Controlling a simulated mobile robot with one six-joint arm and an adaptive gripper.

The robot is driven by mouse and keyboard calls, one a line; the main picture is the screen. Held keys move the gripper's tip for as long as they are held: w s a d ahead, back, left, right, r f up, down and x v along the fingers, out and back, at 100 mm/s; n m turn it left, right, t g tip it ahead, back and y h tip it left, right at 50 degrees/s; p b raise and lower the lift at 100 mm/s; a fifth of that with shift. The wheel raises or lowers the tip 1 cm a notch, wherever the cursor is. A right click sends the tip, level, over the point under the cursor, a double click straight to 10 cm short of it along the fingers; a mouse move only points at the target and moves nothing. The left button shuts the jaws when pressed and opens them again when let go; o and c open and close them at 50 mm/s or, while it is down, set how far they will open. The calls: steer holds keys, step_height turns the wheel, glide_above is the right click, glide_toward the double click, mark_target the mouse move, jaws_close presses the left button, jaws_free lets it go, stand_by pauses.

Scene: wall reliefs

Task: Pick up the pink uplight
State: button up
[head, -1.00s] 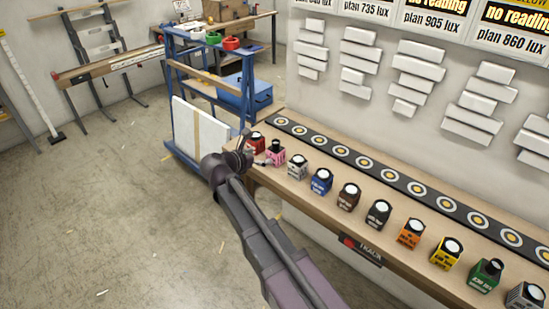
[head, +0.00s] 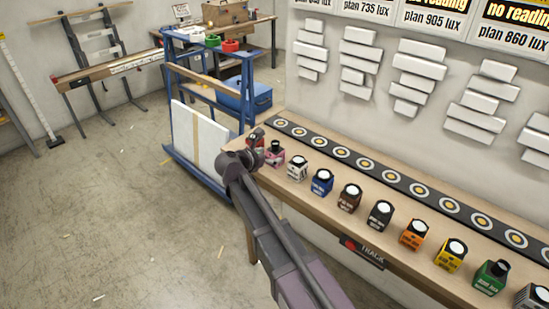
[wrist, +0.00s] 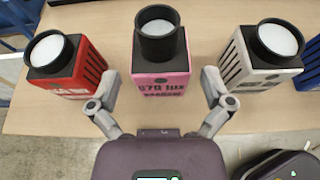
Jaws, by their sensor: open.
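The pink uplight (wrist: 160,68) is a small pink box with dark print on its front and a black cylinder on top. In the wrist view it stands upright on the wooden bench top (wrist: 30,118), between the fingers of my gripper (wrist: 159,88). In the head view the pink uplight (head: 275,154) shows near the bench's left end, partly hidden by my arm. My gripper itself is mostly hidden behind my wrist there.
A red uplight (wrist: 62,60) stands left of the pink one and a white uplight (wrist: 262,62) stands close on the right. Several more uplights line the bench (head: 400,264). A dark strip with round targets (head: 391,180) runs behind them. A blue trolley (head: 170,100) stands left.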

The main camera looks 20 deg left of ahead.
steer(key=shift+b+x, duration=0.4)
steer(key=shift+x, duration=1.05)
steer(key=shift+s, duration=0.1)
steer(key=c, duration=1.2)
